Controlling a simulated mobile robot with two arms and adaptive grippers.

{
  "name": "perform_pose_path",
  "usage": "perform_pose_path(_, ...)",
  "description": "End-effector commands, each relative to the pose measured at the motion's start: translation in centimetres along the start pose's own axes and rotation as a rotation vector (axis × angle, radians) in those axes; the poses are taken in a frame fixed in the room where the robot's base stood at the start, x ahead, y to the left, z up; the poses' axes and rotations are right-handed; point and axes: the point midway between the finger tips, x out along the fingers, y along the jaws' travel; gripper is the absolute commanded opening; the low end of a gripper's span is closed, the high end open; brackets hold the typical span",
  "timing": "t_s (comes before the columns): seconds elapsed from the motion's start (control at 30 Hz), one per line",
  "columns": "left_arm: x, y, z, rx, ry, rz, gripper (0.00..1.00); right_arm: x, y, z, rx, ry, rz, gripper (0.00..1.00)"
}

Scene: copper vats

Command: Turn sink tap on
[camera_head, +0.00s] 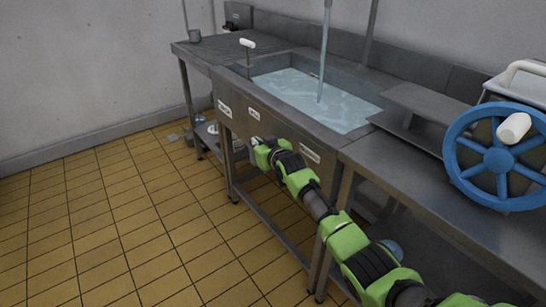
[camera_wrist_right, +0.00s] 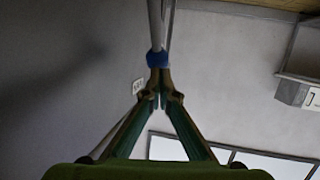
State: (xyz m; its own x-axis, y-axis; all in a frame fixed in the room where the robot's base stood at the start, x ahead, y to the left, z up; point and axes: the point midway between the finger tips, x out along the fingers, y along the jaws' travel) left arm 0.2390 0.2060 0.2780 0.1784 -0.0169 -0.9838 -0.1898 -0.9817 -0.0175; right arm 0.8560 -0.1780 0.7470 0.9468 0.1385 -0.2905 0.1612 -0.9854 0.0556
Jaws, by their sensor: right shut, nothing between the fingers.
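The sink (camera_head: 352,77) is a steel basin set in the counter, with rippled water (camera_head: 310,97) in it. A pale stream of water (camera_head: 324,50) falls into it from above; the spout is out of the picture. My right gripper (camera_head: 255,142) is at the sink's front panel, below its rim; its fingertips are hard to make out there. In the right wrist view my right gripper (camera_wrist_right: 160,92) is shut and empty. A blue fitting (camera_wrist_right: 157,58) on a thin pipe shows just beyond the fingertips; I cannot tell whether they touch. My left gripper is not in view.
A white-tipped lever (camera_head: 247,43) stands at the sink's left end. A blue handwheel (camera_head: 458,148) is at the right. Labels (camera_head: 310,156) mark the front panel. The tiled floor (camera_head: 110,220) at left is clear.

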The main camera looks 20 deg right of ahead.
Motion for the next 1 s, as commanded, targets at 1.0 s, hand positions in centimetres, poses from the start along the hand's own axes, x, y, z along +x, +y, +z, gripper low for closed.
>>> perform_pose_path(1.0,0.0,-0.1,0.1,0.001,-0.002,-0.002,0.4,-10.8,0.2,-0.4,-0.001,0.007,0.004,0.0)
